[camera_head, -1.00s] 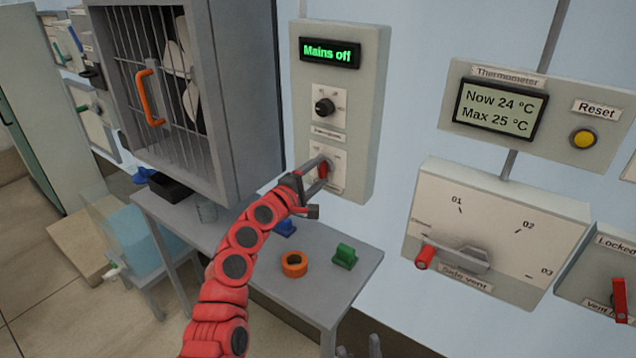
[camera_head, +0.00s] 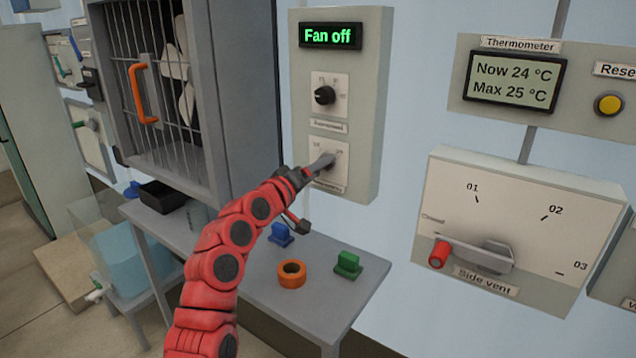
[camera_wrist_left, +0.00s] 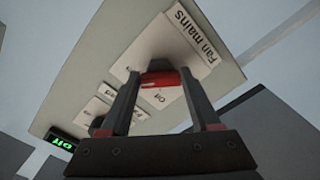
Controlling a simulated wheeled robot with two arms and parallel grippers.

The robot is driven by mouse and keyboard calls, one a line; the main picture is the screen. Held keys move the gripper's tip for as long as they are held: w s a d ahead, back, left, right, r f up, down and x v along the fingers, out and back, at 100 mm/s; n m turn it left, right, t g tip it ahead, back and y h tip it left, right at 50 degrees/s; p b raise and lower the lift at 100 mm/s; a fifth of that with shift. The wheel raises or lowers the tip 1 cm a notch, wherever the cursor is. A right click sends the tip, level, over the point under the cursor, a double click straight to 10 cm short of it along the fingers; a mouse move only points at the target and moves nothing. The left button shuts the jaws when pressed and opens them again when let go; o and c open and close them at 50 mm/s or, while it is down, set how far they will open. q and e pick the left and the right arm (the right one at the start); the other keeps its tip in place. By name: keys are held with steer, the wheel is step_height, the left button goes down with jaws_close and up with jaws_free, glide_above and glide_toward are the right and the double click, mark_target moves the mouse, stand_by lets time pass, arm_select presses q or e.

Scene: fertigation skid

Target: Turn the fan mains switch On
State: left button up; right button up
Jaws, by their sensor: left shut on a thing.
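The fan control panel (camera_head: 372,110) is a pale box on the wall, and its green display (camera_head: 331,36) reads "Fan off". A black speed knob (camera_head: 325,95) sits above the fan mains switch plate (camera_head: 343,148). My left gripper (camera_head: 323,165) is at that lower plate and covers most of the switch in the head view. In the left wrist view the red switch handle (camera_wrist_left: 160,78) lies between my left fingertips (camera_wrist_left: 158,82), which are shut on it, beside the "Fan mains" label (camera_wrist_left: 194,36). My right gripper is not in view.
A barred fan housing (camera_head: 170,100) with an orange handle stands left of the panel. The grey table (camera_head: 245,285) below carries an orange ring (camera_head: 291,281), a green piece (camera_head: 348,264) and a blue piece (camera_head: 281,234). A side vent dial (camera_head: 520,220) is at right.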

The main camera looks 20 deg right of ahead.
arm_select(q)
steer(key=shift+f+m+b, duration=0.25)
steer(key=shift+m+b, duration=0.4)
steer(key=shift+m, duration=0.05)
steer(key=o, duration=1.4)
steer(key=shift+r, duration=0.1)
steer(key=shift+c, duration=0.2)
steer(key=v, duration=1.7)
steer(key=shift+s+a, duration=0.15)
